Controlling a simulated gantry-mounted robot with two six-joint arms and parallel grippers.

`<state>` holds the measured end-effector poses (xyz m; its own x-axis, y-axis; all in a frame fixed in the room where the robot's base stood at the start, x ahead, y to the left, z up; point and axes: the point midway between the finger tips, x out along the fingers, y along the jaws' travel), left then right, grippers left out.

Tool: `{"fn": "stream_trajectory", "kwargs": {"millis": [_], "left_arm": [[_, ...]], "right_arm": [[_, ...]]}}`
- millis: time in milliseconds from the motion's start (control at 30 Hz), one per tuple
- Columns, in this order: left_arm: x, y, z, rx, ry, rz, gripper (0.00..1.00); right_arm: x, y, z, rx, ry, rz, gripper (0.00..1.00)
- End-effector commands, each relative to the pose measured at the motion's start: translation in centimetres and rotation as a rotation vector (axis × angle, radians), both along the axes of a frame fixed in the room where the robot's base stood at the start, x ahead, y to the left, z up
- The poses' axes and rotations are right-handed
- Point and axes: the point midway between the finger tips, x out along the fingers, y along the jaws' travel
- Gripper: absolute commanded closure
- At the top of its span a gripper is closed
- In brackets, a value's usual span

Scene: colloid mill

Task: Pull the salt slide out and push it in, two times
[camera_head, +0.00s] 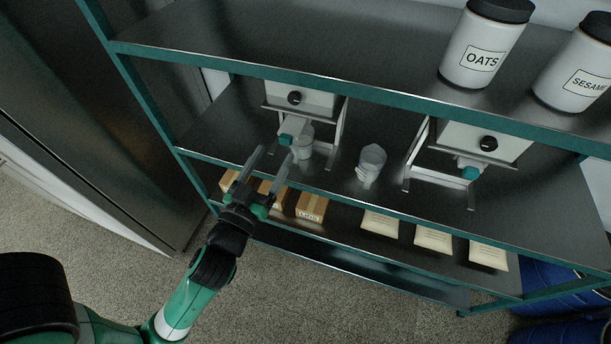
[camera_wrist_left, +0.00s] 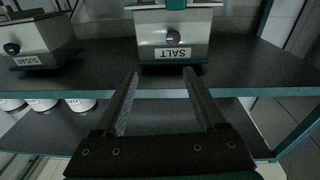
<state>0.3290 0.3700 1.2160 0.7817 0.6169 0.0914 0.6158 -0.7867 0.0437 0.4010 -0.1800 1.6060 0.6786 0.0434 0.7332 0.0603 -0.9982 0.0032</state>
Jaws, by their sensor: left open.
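The salt dispenser (camera_head: 297,98) is a pale box with a black knob on a metal stand, at the left of the middle shelf. Its green slide tab (camera_head: 285,139) sticks out below the box. The wrist view is upside down and shows the box with its SALT label (camera_wrist_left: 180,53), with a green piece (camera_wrist_left: 176,4) at the top edge. My left gripper (camera_head: 274,153) is open and empty, its fingers pointing at the dispenser from the front. In the wrist view the fingertips (camera_wrist_left: 160,73) are apart from the box. My right gripper is not in view.
A clear cup (camera_head: 302,145) stands under the salt dispenser, and a clear jug (camera_head: 371,164) stands to its right. The sugar dispenser (camera_head: 486,142) is farther right. Cartons (camera_head: 311,207) and pale packs (camera_head: 433,237) lie on the lower shelf. Jars (camera_head: 482,50) stand above.

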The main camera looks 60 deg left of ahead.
Motion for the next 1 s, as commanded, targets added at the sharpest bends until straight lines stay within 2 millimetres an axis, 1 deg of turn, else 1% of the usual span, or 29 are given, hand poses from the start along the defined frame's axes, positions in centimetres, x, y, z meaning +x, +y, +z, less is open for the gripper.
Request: {"fn": "stream_trajectory", "kwargs": {"millis": [33,100,133,167,333,467,567,800,900,1000], "left_arm": [[-1.3,0.3,-4.8,-0.012,0.053,0.016,0.28],[-2.3,0.6,-7.1,-0.021,0.093,0.031,0.28],[-2.5,0.7,-7.5,-0.023,0.101,0.035,0.28],[-2.6,0.8,-7.6,-0.024,0.103,0.038,0.28],[-2.5,1.0,-7.1,-0.024,0.1,0.042,0.28],[-1.6,1.7,-7.0,-0.026,0.1,0.044,0.28],[-0.3,2.9,-6.8,-0.025,0.098,0.045,0.28],[3.8,6.4,-7.0,-0.025,0.098,0.043,0.28],[5.2,7.5,-7.1,-0.024,0.099,0.041,0.28],[6.0,8.2,-7.1,-0.025,0.1,0.041,0.28]], "right_arm": [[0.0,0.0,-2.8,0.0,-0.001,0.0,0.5],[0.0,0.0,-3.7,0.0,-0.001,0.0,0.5],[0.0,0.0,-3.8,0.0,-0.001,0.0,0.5],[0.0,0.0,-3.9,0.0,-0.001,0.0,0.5],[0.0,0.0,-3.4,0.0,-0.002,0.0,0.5],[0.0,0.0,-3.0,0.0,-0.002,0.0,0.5],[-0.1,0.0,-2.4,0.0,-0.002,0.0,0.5],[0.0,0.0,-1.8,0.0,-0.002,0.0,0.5],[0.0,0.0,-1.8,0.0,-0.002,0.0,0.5],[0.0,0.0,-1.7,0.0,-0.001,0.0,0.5]]}}
